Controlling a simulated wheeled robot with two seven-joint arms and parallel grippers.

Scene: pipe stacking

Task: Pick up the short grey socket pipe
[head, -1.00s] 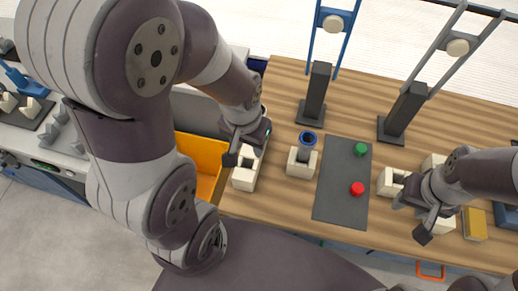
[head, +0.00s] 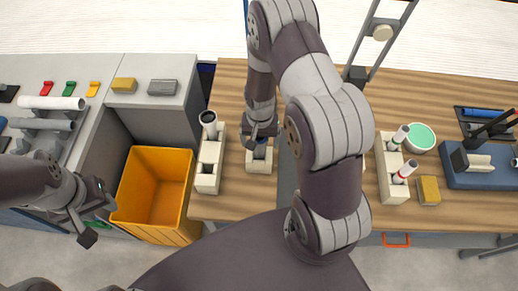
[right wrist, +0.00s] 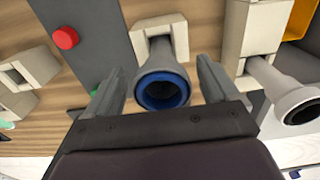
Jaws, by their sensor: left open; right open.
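A short grey pipe with a blue-rimmed socket mouth (right wrist: 163,90) stands in a cream holder (right wrist: 150,28) in the right wrist view. My right gripper (right wrist: 162,80) is open, with one finger on each side of this pipe and a gap visible to both. In the head view, my right gripper (head: 260,130) is over the pipe's holder (head: 259,164) and hides most of the pipe. A second pipe with a dark mouth (head: 208,119) stands in the cream holder to the left. My left gripper (head: 97,221) is open and empty, left of the orange bin.
The orange bin (head: 150,190) stands left of the wooden table. A red button (right wrist: 65,37) shows beside my right gripper. My right arm hides the table's middle.

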